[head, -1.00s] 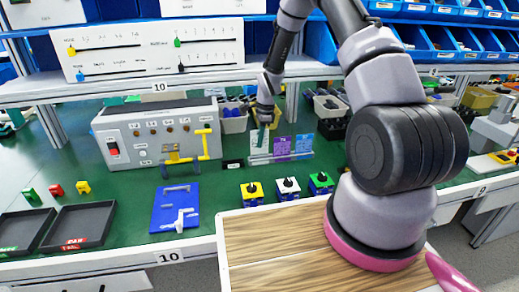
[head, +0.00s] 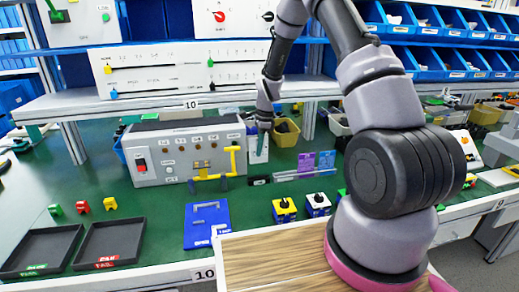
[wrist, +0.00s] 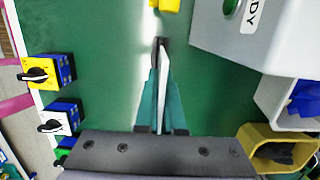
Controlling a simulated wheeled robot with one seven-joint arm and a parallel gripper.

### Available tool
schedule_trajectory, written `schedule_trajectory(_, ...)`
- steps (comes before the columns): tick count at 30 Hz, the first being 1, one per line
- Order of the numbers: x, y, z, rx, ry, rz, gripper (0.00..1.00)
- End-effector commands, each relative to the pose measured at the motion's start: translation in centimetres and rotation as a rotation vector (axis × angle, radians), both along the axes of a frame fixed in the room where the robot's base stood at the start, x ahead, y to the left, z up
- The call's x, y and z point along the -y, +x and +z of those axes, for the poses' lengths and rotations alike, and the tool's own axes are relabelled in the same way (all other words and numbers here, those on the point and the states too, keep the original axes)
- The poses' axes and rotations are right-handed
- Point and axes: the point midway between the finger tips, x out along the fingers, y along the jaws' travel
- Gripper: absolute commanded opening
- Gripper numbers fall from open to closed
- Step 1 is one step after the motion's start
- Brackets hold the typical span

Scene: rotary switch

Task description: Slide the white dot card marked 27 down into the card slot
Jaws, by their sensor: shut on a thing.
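My gripper (head: 265,127) is shut on a white card (head: 258,148), held upright above the green bench, left of the card rack (head: 299,174). The marking on the card cannot be read here. In the wrist view the card (wrist: 163,80) shows edge-on as a thin white strip between the teal fingers of my gripper (wrist: 160,60). The rack is a low grey rail holding a purple card (head: 306,162) and a blue card (head: 326,160). The left part of the rail looks empty. The held card appears apart from the rail.
A grey control box (head: 185,152) with a yellow handle (head: 232,163) stands left of the card. A yellow bin (head: 286,135) is behind it. Rotary switches, yellow (head: 284,210) and white (head: 317,204), stand in front. Green bench is bare between switches and rack.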

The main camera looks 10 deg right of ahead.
Motion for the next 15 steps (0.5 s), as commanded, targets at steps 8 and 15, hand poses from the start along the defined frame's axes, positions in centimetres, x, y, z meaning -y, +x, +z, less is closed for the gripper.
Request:
schedule_trajectory(8, 0.0, 0.0, 0.0, 0.0, 0.0, 0.001, 0.0)
schedule_trajectory(15, 0.0, 0.0, -1.2, -0.002, 0.001, 0.0, 0.0)
